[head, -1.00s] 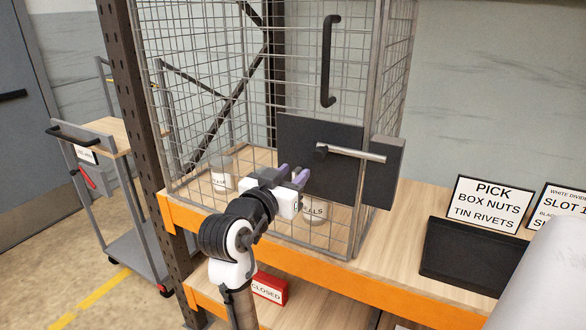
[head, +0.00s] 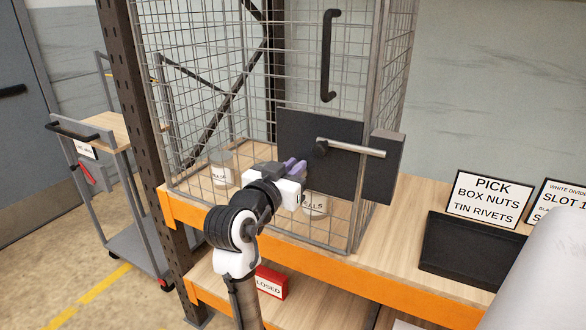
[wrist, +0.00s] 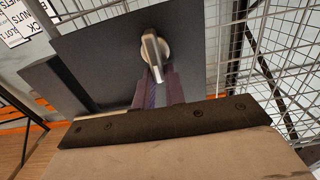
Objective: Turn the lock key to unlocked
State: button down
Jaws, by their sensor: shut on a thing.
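In the wrist view, a silver lock key (wrist: 152,48) with a round base stands out from a dark plate (wrist: 100,45). The purple fingers of my gripper (wrist: 156,84) are close together at the key's near end, shut on it. In the head view, my gripper (head: 295,168) is at the lower left part of the dark plate (head: 350,182) on the wire cage. The key is hidden behind the gripper there. Its turn angle is hard to read.
A silver bar (head: 355,148) with a black end crosses the plate just above my gripper. A black door handle (head: 328,55) stands higher on the wire cage (head: 205,85). Jars (head: 315,204) stand inside. A black tray (head: 465,250) and signs (head: 490,200) are on the right.

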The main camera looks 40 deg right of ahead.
aim_at(311, 173)
jog(key=shift+f, duration=0.1)
jog(key=m+b, duration=0.2)
jog(key=m, duration=0.1)
jog(key=s+m+b, duration=0.1)
jog(key=m+b, duration=0.1)
jog(key=m, duration=0.1)
jog(key=f+m+b, duration=0.1)
jog(key=m+b, duration=0.2)
jog(key=shift+s+d, duration=0.3)
jog(key=m+b, duration=0.2)
jog(key=m, duration=0.1)
jog(key=m+b, duration=0.1)
jog(key=shift+s+d+f+m, duration=0.1)
jog(key=shift+s+f+m, duration=0.15)
jog(key=shift+f+m, duration=0.15)
jog(key=shift+f+m+b, duration=0.15)
jog(key=shift+m+b, duration=0.6)
jog(key=shift+m, duration=0.2)
jog(key=shift+f+m+b, duration=0.15)
jog(key=shift+m+b, duration=0.55)
jog(key=shift+m, duration=0.25)
jog(key=shift+s+d+m, duration=0.1)
jog(key=shift+m, duration=0.2)
jog(key=c, duration=1.5)
grip_release()
jog(key=shift+o, duration=0.2)
